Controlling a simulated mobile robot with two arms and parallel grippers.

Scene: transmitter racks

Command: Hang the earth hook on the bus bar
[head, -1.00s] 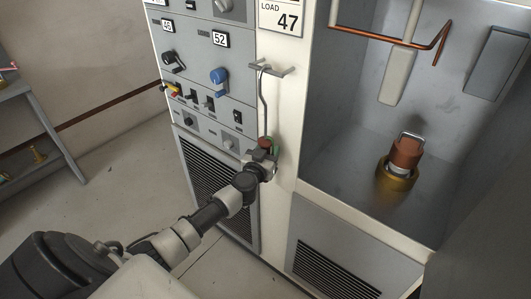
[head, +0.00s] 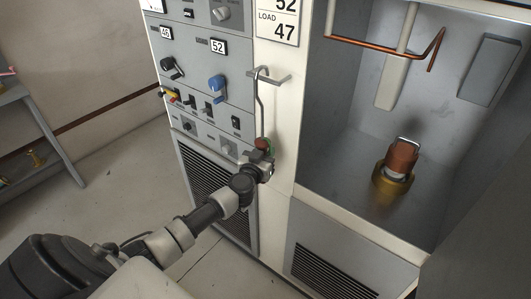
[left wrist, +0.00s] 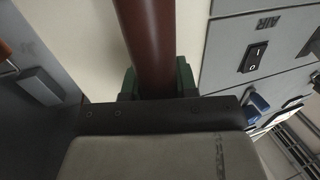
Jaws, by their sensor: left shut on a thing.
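The earth hook is a thin grey rod (head: 260,108) with a bent top and a red-brown handle. Its bent top is at a small grey bracket (head: 276,79) on the cream cabinet post; I cannot tell whether they touch. My left gripper (head: 264,152) is shut on the handle below. In the left wrist view the thick red-brown handle (left wrist: 150,45) runs upward between green finger pads. The bus bar is a bent copper bar (head: 385,48) in the open bay to the right, apart from the hook. My right gripper is not in view.
A red-brown cylinder (head: 402,155) with a metal loop stands in a brass base on the bay floor. A pale insulator (head: 393,80) and grey box (head: 489,70) are behind. The control panel (head: 208,70) with knobs is left of the post. A grey shelf (head: 45,125) stands far left.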

